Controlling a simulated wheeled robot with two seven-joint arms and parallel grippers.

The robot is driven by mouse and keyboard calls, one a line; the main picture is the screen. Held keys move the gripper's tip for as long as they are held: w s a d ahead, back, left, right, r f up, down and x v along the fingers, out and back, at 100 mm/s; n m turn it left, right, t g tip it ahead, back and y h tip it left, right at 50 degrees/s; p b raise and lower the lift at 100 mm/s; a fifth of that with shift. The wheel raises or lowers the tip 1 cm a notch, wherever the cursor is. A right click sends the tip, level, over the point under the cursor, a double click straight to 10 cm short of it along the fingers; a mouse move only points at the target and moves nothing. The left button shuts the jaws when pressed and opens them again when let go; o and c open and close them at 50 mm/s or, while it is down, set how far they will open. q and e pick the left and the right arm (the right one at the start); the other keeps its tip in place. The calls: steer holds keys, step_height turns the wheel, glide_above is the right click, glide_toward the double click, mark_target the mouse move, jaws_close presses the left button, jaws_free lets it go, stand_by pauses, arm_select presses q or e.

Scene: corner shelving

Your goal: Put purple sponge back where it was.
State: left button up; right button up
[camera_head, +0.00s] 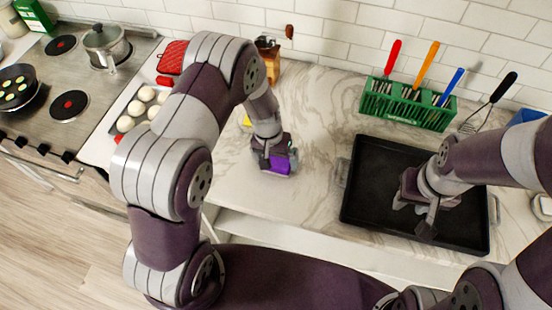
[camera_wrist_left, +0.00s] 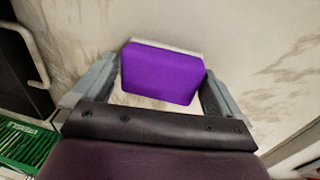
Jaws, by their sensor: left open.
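The purple sponge (camera_head: 280,165) rests on the marble counter near its front edge, under my left gripper (camera_head: 276,160). In the left wrist view the sponge (camera_wrist_left: 162,74) lies between the two fingers of my left gripper (camera_wrist_left: 145,90), with a visible gap on the right side. A pale strip shows along its far edge. My left gripper is open around it. My right gripper (camera_head: 418,212) hangs over the black tray (camera_head: 365,205); its fingers look apart, with nothing seen between them.
A green rack (camera_head: 405,105) with red, orange and blue-handled utensils stands at the wall. A whisk (camera_head: 487,103) is beside it. A yellow item (camera_head: 247,120) is partly hidden behind my left arm. The stove (camera_head: 60,80) and bun tray (camera_head: 125,124) are left. Bare counter (camera_head: 325,120) lies between gripper and rack.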

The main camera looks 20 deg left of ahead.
arm_select(q)
step_height(320, 180, up, 12)
steer(key=a+b, duration=0.2)
steer(key=s+a+r, duration=0.1)
steer(key=s, duration=0.5)
steer(key=s+a+r+t+y, duration=0.1)
steer(key=s+a+r, duration=0.1)
steer(key=s, duration=0.5)
steer(key=shift+s+a+r+y, duration=0.25)
steer(key=shift+r+y, duration=0.05)
